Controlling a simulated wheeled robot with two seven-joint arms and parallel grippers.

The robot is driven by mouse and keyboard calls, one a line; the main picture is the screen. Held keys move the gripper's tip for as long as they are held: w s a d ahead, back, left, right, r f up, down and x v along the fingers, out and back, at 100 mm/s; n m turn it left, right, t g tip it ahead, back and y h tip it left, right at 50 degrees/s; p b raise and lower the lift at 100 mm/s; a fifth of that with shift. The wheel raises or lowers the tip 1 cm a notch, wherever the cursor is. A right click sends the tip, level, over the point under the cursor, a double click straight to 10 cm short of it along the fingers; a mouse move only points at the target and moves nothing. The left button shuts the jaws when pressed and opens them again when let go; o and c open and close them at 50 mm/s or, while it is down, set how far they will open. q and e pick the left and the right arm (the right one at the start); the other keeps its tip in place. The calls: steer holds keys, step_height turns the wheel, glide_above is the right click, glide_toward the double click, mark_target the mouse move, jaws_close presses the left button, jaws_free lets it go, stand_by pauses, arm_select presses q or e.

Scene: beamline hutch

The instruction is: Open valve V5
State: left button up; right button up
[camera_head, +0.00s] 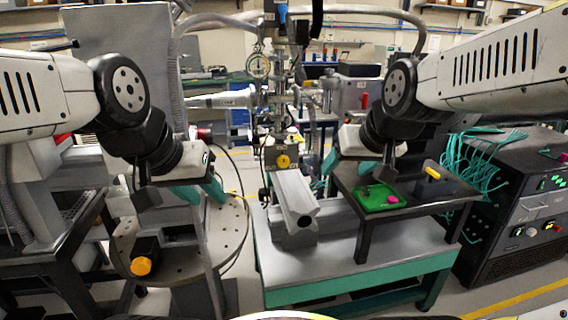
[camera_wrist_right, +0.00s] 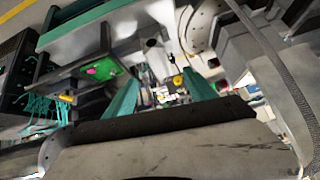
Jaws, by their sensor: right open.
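I cannot read a V5 label in either view, so I cannot tell which part is that valve. A round yellow knob (camera_head: 283,161) sits on the central beamline column; a yellow part also shows between the fingers in the right wrist view (camera_wrist_right: 178,81), some way off. An orange knob (camera_head: 141,266) sits low at the left. A red handle (camera_head: 365,100) stands behind my right arm. My right gripper (camera_wrist_right: 162,98) is open and empty, its teal fingers apart. My left gripper (camera_head: 200,191) hangs above the round perforated plate; whether its fingers are apart is unclear.
A small dark table (camera_head: 430,204) holds a green tray (camera_head: 366,205), a pink item (camera_head: 393,199) and a yellow item (camera_head: 432,173). A grey rail (camera_head: 292,200) lies on the teal-framed bench (camera_head: 310,270). A black rack (camera_head: 512,235) with teal cables stands at right.

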mark_target(284, 163)
steer(key=w+a+f+n+t+y, duration=0.1)
steer(key=w+a+f, duration=0.2)
steer(key=w, duration=0.5)
steer(key=w+a+f+t, duration=0.2)
steer(key=w, duration=0.7)
steer(key=w+a+f+n+t+y, duration=0.1)
steer(key=w+a+f, duration=0.2)
steer(key=w, duration=0.5)
steer(key=w+a+f+m+t, duration=0.2)
steer(key=w+f+t, duration=0.15)
steer(key=f, duration=0.25)
steer(key=w+a+f+m+t, duration=0.1)
steer(key=w+a+f+t, duration=0.1)
steer(key=w+f, duration=0.4)
steer(key=shift+d+f+x, duration=0.1)
steer(key=shift+f+x, duration=0.05)
steer(key=shift+x, duration=1)
steer(key=shift+d+f+x, duration=0.1)
steer(key=shift+f+x, duration=0.05)
steer(key=shift+x, duration=0.95)
steer(key=shift+f+x, duration=0.15)
steer(key=shift+x, duration=1)
steer(key=c, duration=1.4)
